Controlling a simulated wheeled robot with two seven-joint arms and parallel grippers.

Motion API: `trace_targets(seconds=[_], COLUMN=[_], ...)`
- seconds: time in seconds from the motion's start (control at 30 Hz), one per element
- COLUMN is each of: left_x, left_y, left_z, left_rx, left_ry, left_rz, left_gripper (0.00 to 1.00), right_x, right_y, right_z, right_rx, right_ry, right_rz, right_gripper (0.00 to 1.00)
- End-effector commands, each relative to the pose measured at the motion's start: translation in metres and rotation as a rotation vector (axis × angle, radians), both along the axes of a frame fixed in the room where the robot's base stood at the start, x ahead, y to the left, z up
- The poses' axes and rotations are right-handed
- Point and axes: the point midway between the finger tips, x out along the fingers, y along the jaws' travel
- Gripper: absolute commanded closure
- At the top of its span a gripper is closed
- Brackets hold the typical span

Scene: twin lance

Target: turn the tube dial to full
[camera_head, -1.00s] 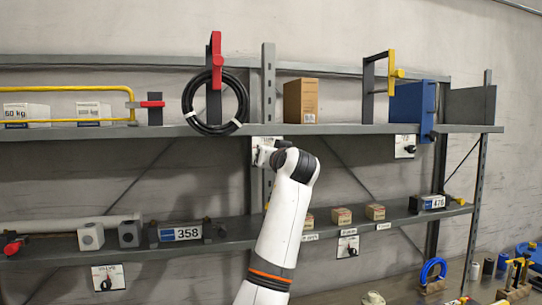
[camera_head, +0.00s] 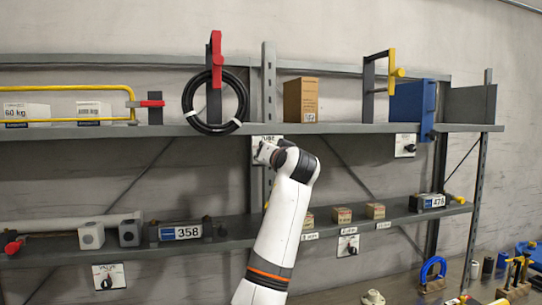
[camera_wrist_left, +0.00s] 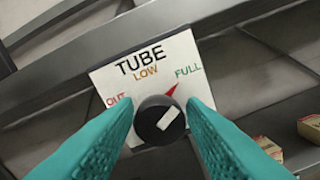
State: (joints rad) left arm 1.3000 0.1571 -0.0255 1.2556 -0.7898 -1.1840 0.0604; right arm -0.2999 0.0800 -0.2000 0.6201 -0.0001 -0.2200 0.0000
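The tube dial is a round black knob (camera_wrist_left: 160,120) with a white mark, on a white plate (camera_wrist_left: 150,62) lettered TUBE, OUT, LOW and FULL. Its red pointer (camera_wrist_left: 171,91) points up and right at FULL. My left gripper (camera_wrist_left: 160,104) has its teal fingers on either side of the knob, close against it, and looks shut on it. In the head view the left gripper (camera_head: 264,153) is at the plate under the upper shelf and hides the knob. The right gripper is not in view.
The upper shelf (camera_head: 340,129) runs just above the plate, with a coiled black hose (camera_head: 187,104) and a brown box (camera_head: 300,100) on it. The lower shelf (camera_head: 240,232) carries small boxes. Other dial plates hang at right (camera_head: 405,146) and below (camera_head: 347,246).

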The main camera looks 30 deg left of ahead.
Motion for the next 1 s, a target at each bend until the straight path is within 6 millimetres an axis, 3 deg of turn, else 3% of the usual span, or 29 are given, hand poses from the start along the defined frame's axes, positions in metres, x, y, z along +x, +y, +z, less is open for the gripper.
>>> trace_targets(seconds=[0.43,0.8,1.0], left_x=[-0.004,-0.051,-0.071], left_y=[-0.006,-0.061,-0.085], left_z=[-0.002,-0.004,-0.002], left_rx=[-0.002,-0.001,0.001], left_ry=[-0.003,-0.007,-0.003], left_rz=[-0.001,-0.004,-0.002], left_gripper=[0.52,0.52,0.52], right_x=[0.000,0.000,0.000], right_y=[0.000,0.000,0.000], right_z=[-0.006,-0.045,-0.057], right_rx=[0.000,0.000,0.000], right_ry=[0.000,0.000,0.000], right_rz=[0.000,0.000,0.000], right_gripper=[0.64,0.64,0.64])
